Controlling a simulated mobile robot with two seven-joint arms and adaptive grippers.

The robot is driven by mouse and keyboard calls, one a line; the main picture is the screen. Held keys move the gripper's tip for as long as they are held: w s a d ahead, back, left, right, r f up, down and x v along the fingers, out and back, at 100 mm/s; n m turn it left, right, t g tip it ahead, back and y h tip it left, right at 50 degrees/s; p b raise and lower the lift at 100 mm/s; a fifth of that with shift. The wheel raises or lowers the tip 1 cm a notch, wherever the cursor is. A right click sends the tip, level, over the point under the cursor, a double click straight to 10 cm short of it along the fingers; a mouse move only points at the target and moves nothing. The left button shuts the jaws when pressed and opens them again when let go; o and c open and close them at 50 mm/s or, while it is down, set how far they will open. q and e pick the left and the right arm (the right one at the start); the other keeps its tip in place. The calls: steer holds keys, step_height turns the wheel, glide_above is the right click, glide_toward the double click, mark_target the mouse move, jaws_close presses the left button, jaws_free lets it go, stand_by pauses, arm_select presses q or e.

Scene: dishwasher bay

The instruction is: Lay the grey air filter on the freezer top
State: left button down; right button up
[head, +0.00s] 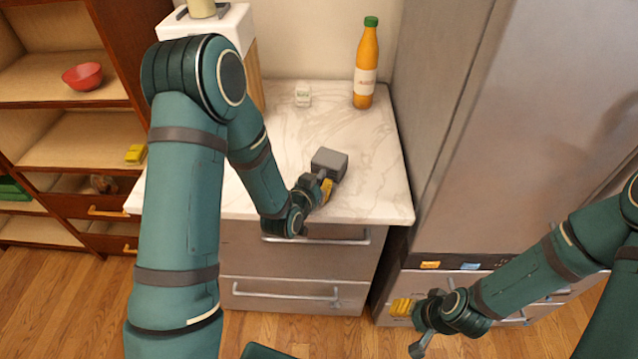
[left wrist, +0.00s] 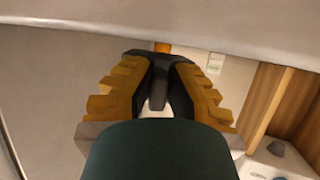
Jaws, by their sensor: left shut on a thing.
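The grey air filter (head: 330,162) shows in the head view as a small grey block over the front of the marble-topped drawer unit (head: 290,150). My left gripper (head: 325,187) is shut on it at its near side. I cannot tell whether the filter touches the marble. In the left wrist view the yellow finger pads of my left gripper (left wrist: 160,95) fill the middle, and I cannot make out the filter clearly. My right gripper (head: 415,325) hangs low at the right, in front of the tall grey fridge-freezer (head: 530,120); its finger opening is unclear.
An orange bottle (head: 366,65) with a green cap and a small white box (head: 303,95) stand at the back of the marble top. The marble's middle is clear.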

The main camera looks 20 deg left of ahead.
arm_select(q)
steer(key=shift+f+b, duration=0.3)
steer(key=shift+b, duration=0.05)
steer(key=shift+f+b, duration=0.3)
steer(key=shift+b, duration=0.1)
steer(key=c, duration=1.1)
jaws_free()
steer(key=shift+c, duration=0.2)
